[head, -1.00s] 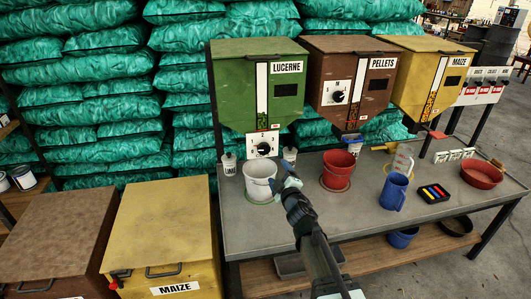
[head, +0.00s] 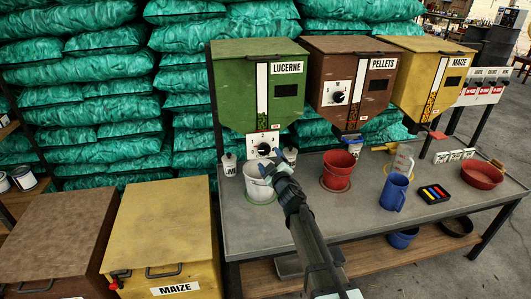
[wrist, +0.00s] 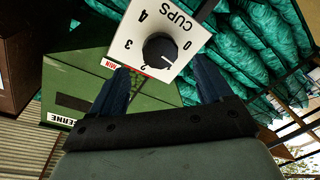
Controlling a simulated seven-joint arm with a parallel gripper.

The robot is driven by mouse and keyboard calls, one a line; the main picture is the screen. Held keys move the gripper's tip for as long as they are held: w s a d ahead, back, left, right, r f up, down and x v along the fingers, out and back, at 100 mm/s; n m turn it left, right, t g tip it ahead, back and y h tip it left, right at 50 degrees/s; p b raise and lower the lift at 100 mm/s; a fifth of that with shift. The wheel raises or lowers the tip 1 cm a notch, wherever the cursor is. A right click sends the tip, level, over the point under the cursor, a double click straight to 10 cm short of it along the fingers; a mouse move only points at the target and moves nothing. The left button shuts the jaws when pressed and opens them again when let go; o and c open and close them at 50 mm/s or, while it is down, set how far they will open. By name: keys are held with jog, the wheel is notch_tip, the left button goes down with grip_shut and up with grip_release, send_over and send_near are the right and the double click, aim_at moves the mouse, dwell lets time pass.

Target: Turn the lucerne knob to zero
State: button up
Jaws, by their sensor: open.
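The lucerne hopper (head: 240,90) is the green box at the left of the row, with its white dial plate (head: 253,140) below. The black lucerne knob (head: 262,150) shows just above my gripper (head: 266,162). In the wrist view, the knob (wrist: 160,48) is on the white plate (wrist: 122,48) marked CUPS, with 0, 2, 3 and 4 legible around it. The knob's exact setting is hard to read, with a light mark near the 2. My gripper (wrist: 163,68) is open, its fingers apart on either side of the knob, not visibly touching it.
A white bucket (head: 259,190) stands below the dial, close to my gripper. The brown pellets hopper (head: 320,75) and yellow maize hopper (head: 410,90) are to the right. A red bucket (head: 337,178) and blue jug (head: 393,192) stand on the bench.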

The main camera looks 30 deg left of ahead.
aim_at(265, 150)
jog(key=x, duration=0.6)
jog(key=shift+c, duration=0.4)
jog(key=c, duration=0.8)
jog(key=shift+c, duration=0.3)
jog(key=shift+n, duration=0.4)
jog(key=n, duration=0.2)
jog(key=shift+n, duration=0.3)
jog(key=shift+r+n+h, duration=0.1)
jog(key=shift+n+h, duration=0.2)
jog(key=shift+n, duration=1.5)
